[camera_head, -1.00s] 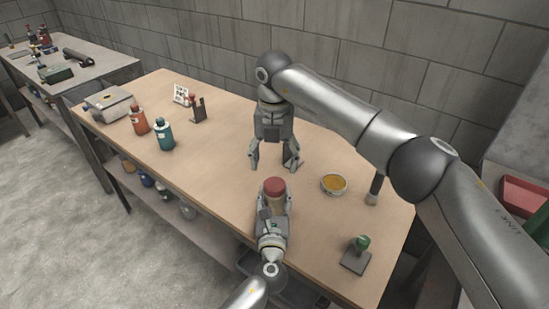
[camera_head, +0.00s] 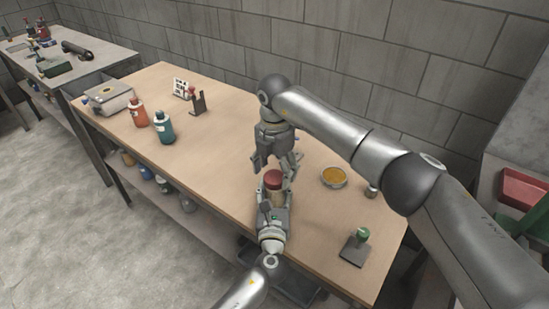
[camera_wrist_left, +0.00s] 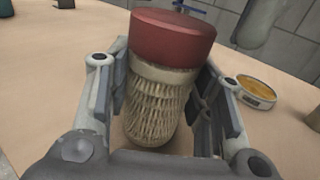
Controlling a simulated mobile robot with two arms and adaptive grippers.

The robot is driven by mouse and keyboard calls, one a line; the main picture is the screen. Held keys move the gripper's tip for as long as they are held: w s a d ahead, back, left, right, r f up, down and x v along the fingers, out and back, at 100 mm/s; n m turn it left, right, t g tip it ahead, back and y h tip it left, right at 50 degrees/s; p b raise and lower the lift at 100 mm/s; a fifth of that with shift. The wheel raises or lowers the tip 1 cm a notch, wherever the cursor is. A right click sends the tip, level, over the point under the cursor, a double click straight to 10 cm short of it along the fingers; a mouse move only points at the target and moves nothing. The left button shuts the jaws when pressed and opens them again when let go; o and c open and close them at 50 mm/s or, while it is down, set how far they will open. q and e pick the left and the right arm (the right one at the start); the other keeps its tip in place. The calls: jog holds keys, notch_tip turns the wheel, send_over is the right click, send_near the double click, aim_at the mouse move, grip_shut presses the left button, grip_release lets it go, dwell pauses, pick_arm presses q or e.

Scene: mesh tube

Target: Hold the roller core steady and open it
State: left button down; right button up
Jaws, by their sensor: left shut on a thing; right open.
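The roller core (camera_head: 273,182) is a mesh-patterned tan tube with a red cap (camera_wrist_left: 174,35), upright at the table's front edge area. My left gripper (camera_wrist_left: 160,110) is shut on the tube's body, with a finger on either side; it also shows in the head view (camera_head: 273,207). The cap is above the fingers and clear of them. My right gripper (camera_head: 277,165) is open and points down, just behind and above the cap. Its exact gap to the cap cannot be told.
A bowl of yellow-orange content (camera_head: 334,177) stands right of the tube. A green-knobbed stamp-like tool (camera_head: 357,243) is at the front right. Orange (camera_head: 138,113) and teal (camera_head: 164,130) bottles stand at the left. The table's middle left is clear.

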pick_arm(q)
jog(key=shift+f, duration=0.1)
pick_arm(e)
jog(key=shift+f, duration=0.85)
jog(key=shift+c, duration=0.4)
